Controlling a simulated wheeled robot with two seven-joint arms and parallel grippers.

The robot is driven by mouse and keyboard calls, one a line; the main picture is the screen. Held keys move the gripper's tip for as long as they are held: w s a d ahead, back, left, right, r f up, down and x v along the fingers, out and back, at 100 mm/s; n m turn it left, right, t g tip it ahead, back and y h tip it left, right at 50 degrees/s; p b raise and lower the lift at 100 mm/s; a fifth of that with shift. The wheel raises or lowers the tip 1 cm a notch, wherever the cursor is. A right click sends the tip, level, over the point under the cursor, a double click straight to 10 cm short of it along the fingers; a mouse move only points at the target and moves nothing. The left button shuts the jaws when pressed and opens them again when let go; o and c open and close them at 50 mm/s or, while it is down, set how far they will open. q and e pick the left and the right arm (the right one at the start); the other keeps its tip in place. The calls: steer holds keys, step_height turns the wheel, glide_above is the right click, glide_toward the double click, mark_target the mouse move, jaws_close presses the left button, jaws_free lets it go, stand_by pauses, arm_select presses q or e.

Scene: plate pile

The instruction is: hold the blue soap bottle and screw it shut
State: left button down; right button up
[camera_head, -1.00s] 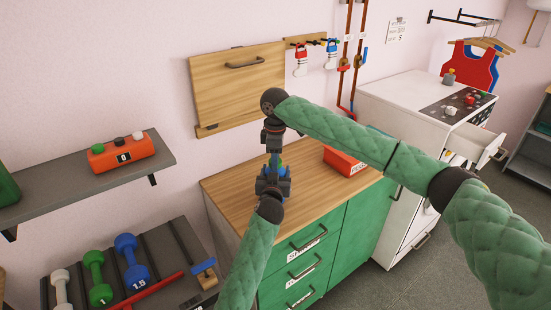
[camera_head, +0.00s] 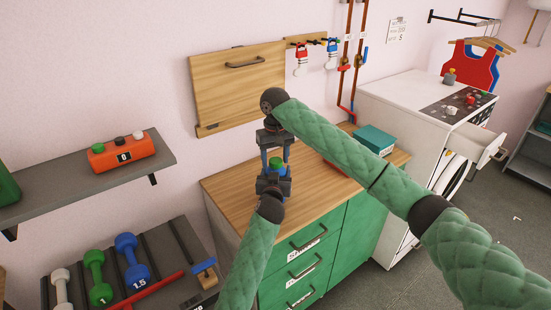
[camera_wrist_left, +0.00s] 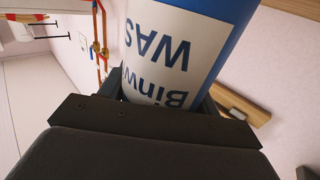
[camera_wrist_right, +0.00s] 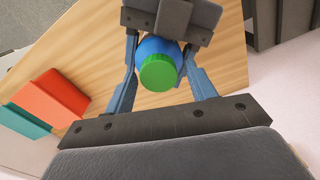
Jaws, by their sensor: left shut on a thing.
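The blue soap bottle (camera_wrist_left: 218,25) has a white label and fills the left wrist view. My left gripper (camera_head: 273,182) is shut on its body and holds it above the wooden counter. The green cap (camera_wrist_right: 159,72) is on the bottle's top and also shows in the head view (camera_head: 277,162). My right gripper (camera_wrist_right: 160,50) is open above the bottle, with one finger on each side of the cap. Gaps show between its fingers and the cap in the right wrist view. The cap's thread and seating are hidden.
The counter (camera_head: 228,188) stands over green drawers. A red box (camera_wrist_right: 55,95) and a teal box (camera_head: 375,139) lie on it to the right. A wooden board (camera_head: 238,90) hangs behind. Dumbbells (camera_head: 130,258) rest on a rack at lower left.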

steer(key=shift+o, duration=0.4)
step_height(320, 180, up, 12)
stand_by(0.5)
arm_select(q)
steer(key=shift+c, duration=1.3)
jaws_free()
steer(key=s+a+b, duration=0.1)
steer(key=s+b, duration=0.1)
steer(key=s, duration=0.5)
steer(key=shift+s+b, duration=0.3)
steer(key=shift+s, duration=0.05)
arm_select(e)
steer(key=shift+f, duration=1.35)
arm_select(q)
steer(key=shift+f, duration=0.1)
